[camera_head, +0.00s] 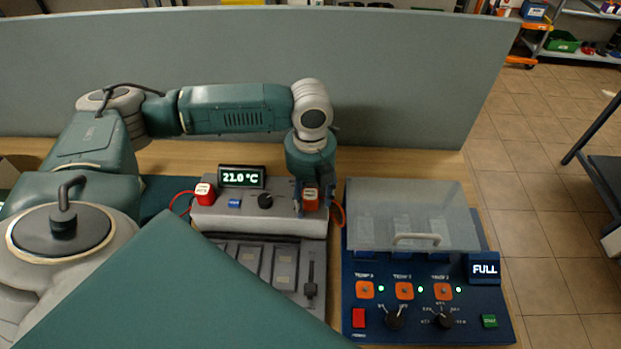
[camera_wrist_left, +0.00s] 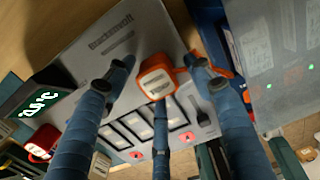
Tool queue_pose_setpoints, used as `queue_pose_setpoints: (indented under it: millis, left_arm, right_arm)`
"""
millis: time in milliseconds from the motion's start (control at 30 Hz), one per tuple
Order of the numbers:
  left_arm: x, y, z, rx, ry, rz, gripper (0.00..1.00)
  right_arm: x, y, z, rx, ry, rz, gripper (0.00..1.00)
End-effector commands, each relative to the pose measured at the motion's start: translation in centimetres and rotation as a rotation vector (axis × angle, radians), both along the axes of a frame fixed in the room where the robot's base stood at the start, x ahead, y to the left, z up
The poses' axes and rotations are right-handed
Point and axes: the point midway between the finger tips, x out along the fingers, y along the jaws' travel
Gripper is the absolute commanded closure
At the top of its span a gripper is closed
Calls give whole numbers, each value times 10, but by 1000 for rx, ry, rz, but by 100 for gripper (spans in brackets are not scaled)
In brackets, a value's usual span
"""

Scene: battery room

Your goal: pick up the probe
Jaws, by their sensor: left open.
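A temperature unit (camera_head: 262,221) with a lit display reading 21.0 °C stands on the table. An orange-red probe (camera_head: 311,201) with a pale label sits at its right end; it also shows in the left wrist view (camera_wrist_left: 155,77), with an orange cable at its side. A second red probe (camera_head: 204,193) is at the unit's left end. My left gripper (camera_head: 311,207) points down over the orange-red probe. Its blue fingers are open around the probe, with gaps visible in the left wrist view. Contact cannot be told. My right gripper is not in view.
A blue charger (camera_head: 427,324) with a clear lid (camera_head: 411,213), knobs and a FULL display stands close on the right. A grey-green panel (camera_head: 400,75) rises behind the table. A slotted tray (camera_head: 268,262) lies in front of the unit.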

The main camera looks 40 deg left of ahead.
Motion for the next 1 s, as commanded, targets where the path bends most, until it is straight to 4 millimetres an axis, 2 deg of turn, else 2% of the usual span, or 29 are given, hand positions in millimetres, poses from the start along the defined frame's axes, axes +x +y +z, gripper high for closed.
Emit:
queue_pose_setpoints:
  millis: [233,267,500,1000]
  left_arm:
    - [0,0,-3,1,-1,-1,47]
    - [0,0,-3,1,-1,-1,51]
    - [0,0,-3,1,-1,0,98]
    - [1,0,1,-1,-3,0,98]
  right_arm:
    - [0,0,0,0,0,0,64]
    - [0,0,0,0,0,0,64]
    - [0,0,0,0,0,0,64]
    - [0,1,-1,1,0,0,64]
